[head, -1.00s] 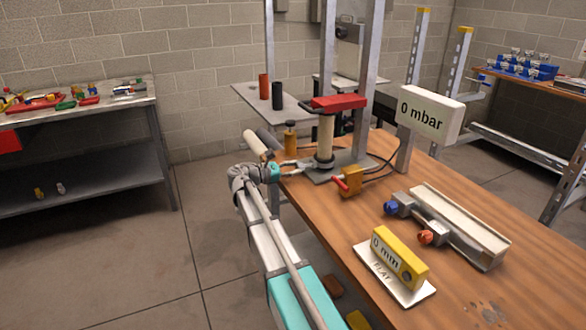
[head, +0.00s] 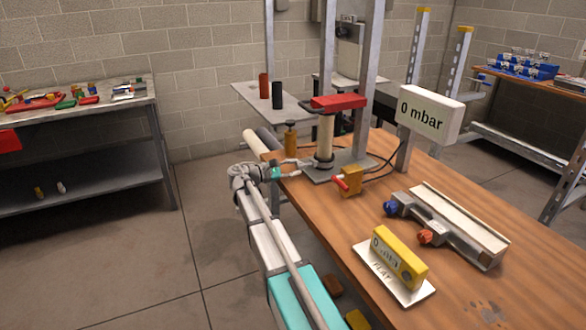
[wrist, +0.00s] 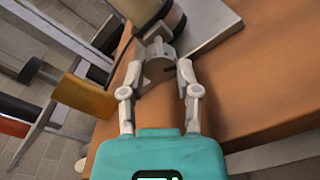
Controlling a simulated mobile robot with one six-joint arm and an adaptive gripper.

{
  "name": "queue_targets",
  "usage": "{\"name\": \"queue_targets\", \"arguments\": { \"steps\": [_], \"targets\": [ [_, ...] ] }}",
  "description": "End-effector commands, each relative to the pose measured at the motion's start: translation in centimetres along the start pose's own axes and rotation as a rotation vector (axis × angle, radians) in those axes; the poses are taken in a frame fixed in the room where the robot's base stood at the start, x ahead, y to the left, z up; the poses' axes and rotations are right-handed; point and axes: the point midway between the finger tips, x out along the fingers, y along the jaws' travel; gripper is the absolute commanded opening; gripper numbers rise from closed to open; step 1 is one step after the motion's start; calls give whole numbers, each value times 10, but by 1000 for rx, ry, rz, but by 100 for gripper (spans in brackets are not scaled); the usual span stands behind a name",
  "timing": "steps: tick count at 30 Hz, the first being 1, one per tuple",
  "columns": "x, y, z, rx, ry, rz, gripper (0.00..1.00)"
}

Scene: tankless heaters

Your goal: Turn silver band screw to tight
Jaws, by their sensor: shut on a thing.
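A cream cylinder (head: 326,135) stands upright on a grey base plate, with a dark and silver band (head: 324,162) around its foot. In the wrist view the band (wrist: 165,22) is at the top, and a small silver screw piece (wrist: 156,48) sticks out from it towards me. My gripper (head: 299,164) reaches the band from the left. In the wrist view its fingertips (wrist: 158,72) are closed in around the screw piece. The exact contact and the screw's slot are too small to tell.
A red clamp bar (head: 338,103) sits atop the cylinder. A yellow valve with a red handle (head: 349,182) stands close at the right. A brass-coloured pump-like piece (head: 291,140) is just behind my gripper. The display (head: 431,117) reads 0 mbar. A yellow gauge (head: 399,259) lies nearer.

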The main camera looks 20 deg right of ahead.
Motion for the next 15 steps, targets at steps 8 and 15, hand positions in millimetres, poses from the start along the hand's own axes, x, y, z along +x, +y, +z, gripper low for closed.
{"name": "queue_targets", "arguments": {
  "steps": [8, 15],
  "targets": [
    [1, 0, 0, -1, -2, 1, 75],
    [0, 0, 0, -1, -1, 0, 77]
  ]
}}
